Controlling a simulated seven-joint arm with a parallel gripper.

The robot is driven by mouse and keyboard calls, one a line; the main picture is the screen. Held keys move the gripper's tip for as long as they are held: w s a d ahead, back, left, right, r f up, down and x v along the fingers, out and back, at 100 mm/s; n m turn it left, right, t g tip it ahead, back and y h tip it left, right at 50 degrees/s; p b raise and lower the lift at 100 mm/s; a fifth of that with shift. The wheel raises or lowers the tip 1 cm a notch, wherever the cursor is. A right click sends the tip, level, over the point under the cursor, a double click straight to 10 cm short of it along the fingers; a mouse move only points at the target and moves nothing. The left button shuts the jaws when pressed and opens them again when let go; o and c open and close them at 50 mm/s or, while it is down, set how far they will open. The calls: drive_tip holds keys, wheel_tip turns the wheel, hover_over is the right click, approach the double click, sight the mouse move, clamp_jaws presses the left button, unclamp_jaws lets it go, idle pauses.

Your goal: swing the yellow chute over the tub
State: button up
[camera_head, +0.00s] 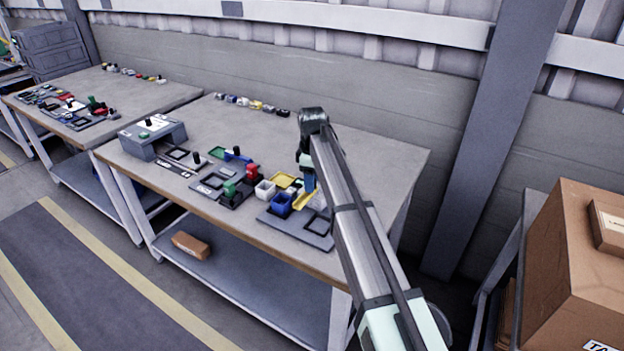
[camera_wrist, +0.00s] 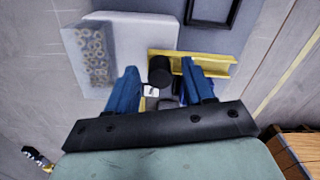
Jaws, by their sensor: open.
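The yellow chute (camera_head: 303,201) is at the right end of the bench's front row, beside a blue tub (camera_head: 281,204). In the wrist view the chute (camera_wrist: 218,72) runs sideways past my fingertips, and a round black knob (camera_wrist: 161,73) stands at its near side. My gripper (camera_head: 309,184) is above the chute's area with its blue fingers pointing down. In the wrist view my gripper (camera_wrist: 159,68) is open, with the knob between the fingers. I cannot tell whether either finger touches it. The fingers and gripper body hide part of the chute.
A clear box of ring-shaped parts (camera_wrist: 92,55) lies close to the left finger. A grey plate with a dark square frame (camera_head: 316,226) is in front of the chute. A white tub (camera_head: 265,190) and a red-and-green fixture (camera_head: 240,184) stand left.

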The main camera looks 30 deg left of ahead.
drive_tip(key=shift+c, duration=0.3)
clamp_jaws()
idle(0.4)
